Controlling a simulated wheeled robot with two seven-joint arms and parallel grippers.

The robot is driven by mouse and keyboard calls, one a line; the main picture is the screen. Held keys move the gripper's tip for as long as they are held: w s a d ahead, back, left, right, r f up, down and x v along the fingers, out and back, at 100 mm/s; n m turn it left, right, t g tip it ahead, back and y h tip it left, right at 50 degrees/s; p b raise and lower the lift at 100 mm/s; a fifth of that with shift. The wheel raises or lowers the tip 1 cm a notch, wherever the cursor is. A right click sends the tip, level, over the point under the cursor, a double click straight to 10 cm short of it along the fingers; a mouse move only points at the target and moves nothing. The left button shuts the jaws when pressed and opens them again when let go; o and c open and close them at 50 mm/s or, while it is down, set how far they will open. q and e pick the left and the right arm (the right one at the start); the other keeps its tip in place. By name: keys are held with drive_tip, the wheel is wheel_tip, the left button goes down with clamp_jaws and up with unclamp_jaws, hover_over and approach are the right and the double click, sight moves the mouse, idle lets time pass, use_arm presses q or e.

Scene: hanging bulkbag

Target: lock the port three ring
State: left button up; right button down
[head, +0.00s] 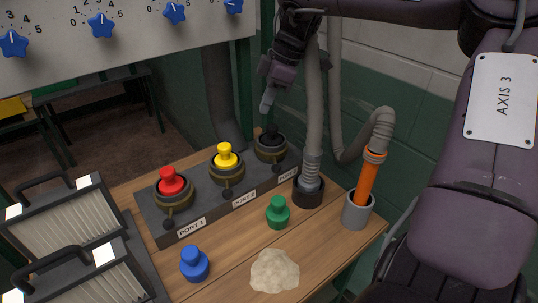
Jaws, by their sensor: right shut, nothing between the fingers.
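The port three ring (270,152) is the dark collar at the right end of the grey port block, with a small knob low on its front. A dark piece stands inside it; I cannot tell clearly what it is. The lock state of the ring is not clear. My right gripper (267,104) is shut and empty, pointing down above port three, apart from the ring. My left gripper is not in view. The PORT 1 ring (174,199) has a red plug (171,180), and the middle port has a yellow plug (225,157).
A grey hose (313,130) stands in a dark cup right of port three. An orange-ended tool (368,180) stands in a grey cup. A green plug (278,212), a blue plug (195,264) and a pale lump (274,271) are on the wooden table. Filter frames (65,220) stand left.

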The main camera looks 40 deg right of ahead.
drive_tip(key=b, duration=0.6)
hover_over(275, 164)
drive_tip(key=w+a, duration=0.1)
drive_tip(key=a, duration=0.1)
wheel_tip(275, 164, down, 8)
drive_tip(key=r, duration=0.1)
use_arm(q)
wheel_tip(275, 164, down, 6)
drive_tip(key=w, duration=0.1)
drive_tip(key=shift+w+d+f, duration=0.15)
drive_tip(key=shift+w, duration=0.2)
use_arm(e)
drive_tip(key=shift+w+d+f, duration=0.1)
drive_tip(key=shift+d+f, duration=0.05)
drive_tip(key=shift+f, duration=0.05)
use_arm(q)
drive_tip(key=shift+p, duration=0.3)
use_arm(e)
drive_tip(key=x, duration=0.9)
drive_tip(key=shift+f, duration=0.4)
drive_tip(key=shift+d, duration=0.2)
drive_tip(key=s+d, duration=0.2)
drive_tip(key=shift+s+d+f, duration=0.15)
drive_tip(key=shift+s+f, duration=0.1)
drive_tip(key=shift+f, duration=0.1)
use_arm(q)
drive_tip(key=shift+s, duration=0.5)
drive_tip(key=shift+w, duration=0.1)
use_arm(e)
drive_tip(key=shift+w+f, duration=0.1)
